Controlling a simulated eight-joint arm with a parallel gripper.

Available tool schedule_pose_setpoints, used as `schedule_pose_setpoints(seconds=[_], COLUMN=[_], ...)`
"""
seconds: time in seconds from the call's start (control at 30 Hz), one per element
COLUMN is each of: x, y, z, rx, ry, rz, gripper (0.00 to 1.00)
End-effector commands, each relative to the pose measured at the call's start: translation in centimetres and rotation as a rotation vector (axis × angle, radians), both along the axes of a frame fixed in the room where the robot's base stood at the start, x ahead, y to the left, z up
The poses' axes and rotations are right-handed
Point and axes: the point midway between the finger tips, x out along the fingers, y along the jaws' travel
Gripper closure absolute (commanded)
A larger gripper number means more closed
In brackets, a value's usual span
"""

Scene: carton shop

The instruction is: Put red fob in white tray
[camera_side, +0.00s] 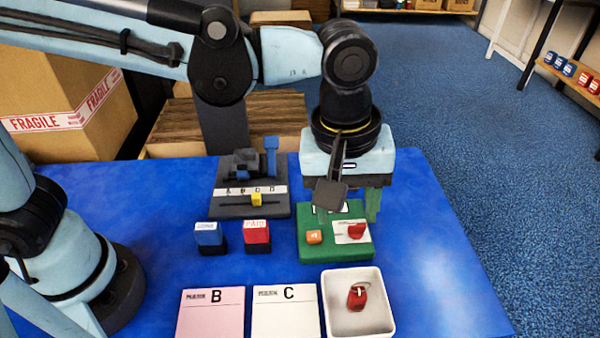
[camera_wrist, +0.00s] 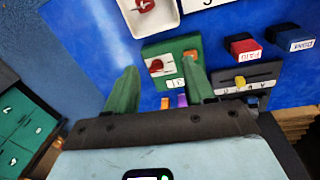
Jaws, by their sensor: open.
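The red fob (camera_side: 358,297) lies inside the white tray (camera_side: 388,312) at the front of the blue table, resting on its floor. In the wrist view the fob (camera_wrist: 145,5) and the tray (camera_wrist: 170,24) show at the top edge, partly cut off. My gripper (camera_side: 346,207) is open and empty, above the back of a green panel and well behind the tray. Its two green fingers stand apart in the wrist view (camera_wrist: 161,82), with no fob between them.
The green panel (camera_side: 310,251) carries a red knob (camera_side: 356,231) and an orange button (camera_side: 314,237). Blue (camera_side: 209,236) and red (camera_side: 256,234) stamps stand left of it. Pads B (camera_side: 210,318) and C (camera_side: 285,318) lie left of the tray. A grey slider unit (camera_side: 250,207) stands behind. The table's right side is clear.

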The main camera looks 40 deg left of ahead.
Motion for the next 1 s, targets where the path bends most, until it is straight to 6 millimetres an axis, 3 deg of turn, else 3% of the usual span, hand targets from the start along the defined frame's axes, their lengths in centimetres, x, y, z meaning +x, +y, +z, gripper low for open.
schedule_pose_setpoints(seconds=[0.03, 0.23, 0.5, 0.7, 1.0], x=[0.7, 2.1, 0.8, -0.3, -0.5], y=[2.7, 11.6, 21.8, 25.5, 26.2], z=[0.4, 1.2, 0.2, -0.7, -0.9], rx=[-0.014, -0.015, 0.142, 0.264, 0.297], ry=[-0.036, -0.22, -0.452, -0.529, -0.544], rz=[-0.03, -0.218, -0.455, -0.562, -0.594], gripper=[0.47, 0.47, 0.47, 0.47, 0.47])
